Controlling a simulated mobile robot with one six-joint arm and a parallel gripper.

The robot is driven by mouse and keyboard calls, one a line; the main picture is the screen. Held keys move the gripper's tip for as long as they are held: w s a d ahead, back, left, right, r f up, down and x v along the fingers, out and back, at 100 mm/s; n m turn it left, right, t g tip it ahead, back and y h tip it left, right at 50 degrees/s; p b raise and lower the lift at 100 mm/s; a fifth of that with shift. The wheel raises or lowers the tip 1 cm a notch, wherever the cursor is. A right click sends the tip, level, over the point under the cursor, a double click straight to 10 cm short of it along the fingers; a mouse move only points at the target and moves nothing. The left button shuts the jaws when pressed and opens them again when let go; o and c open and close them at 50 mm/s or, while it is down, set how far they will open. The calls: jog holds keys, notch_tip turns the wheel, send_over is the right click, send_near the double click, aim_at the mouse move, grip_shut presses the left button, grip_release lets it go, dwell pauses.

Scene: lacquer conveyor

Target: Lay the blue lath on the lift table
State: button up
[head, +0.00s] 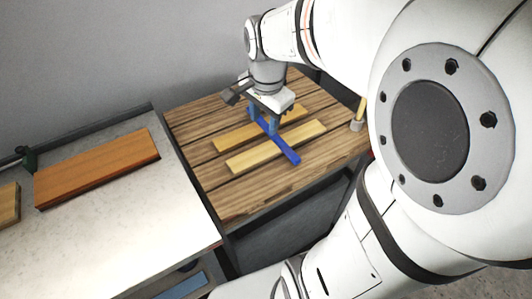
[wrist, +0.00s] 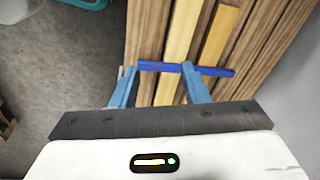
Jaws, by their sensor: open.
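The blue lath (head: 287,150) lies crosswise over two pale wooden laths on a slatted wooden table (head: 210,185). No label shows whether this table is the lift table. The blue lath also shows in the wrist view (wrist: 215,71), running left to right past the fingertips. My gripper (head: 263,122) is open, low over the blue lath's far part. In the wrist view, my gripper (wrist: 159,70) has its two blue fingers spread along the lath's length, with the lath reaching past the right finger. Whether the fingers touch the lath is unclear.
The two pale laths (head: 240,163) lie side by side on the slats. A pale-topped bench (head: 130,240) with an orange-brown board (head: 95,168) stands at the left, across a narrow gap. The table's near-left corner is clear.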

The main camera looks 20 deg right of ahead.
jog(key=s+a+f+n+t, duration=0.1)
jog(key=s+a+n, duration=0.2)
jog(key=s+n, duration=0.7)
jog(key=n, duration=0.2)
jog(key=shift+s+a+n, duration=0.2)
jog(key=shift+n, duration=0.2)
